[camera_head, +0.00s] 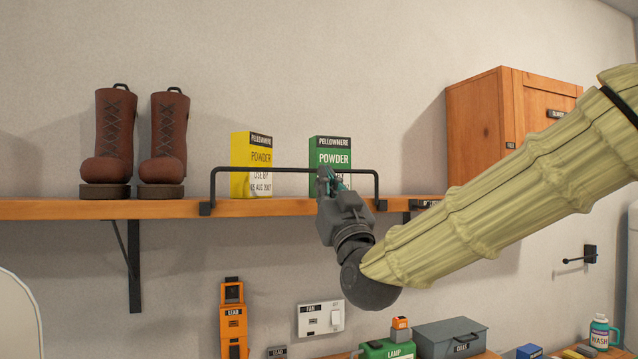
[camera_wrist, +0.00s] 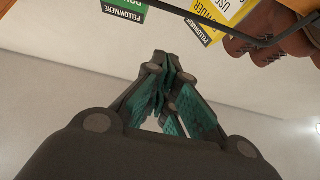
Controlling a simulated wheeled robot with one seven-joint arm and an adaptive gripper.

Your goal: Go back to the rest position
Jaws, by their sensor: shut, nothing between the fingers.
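My gripper (camera_head: 329,181) is raised in front of the shelf, just before the lower part of the green powder box (camera_head: 330,152) in the head view. Its fingers are closed together and hold nothing; the wrist view shows the teal finger pads (camera_wrist: 168,92) meeting. The green box stands upright on the shelf behind a black rail, its lower part partly hidden by my gripper. A yellow powder box (camera_head: 251,160) stands upright to its left. Both boxes also show upside down at the top of the wrist view, green (camera_wrist: 124,8) and yellow (camera_wrist: 215,15).
The wooden shelf (camera_head: 60,209) holds brown boots (camera_head: 114,138) at the left. The black rail (camera_head: 290,169) runs along its front. A wooden cabinet (camera_head: 480,130) is behind my arm. Below are an orange device (camera_head: 233,322), a fan switch (camera_head: 320,318) and a grey toolbox (camera_head: 450,337).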

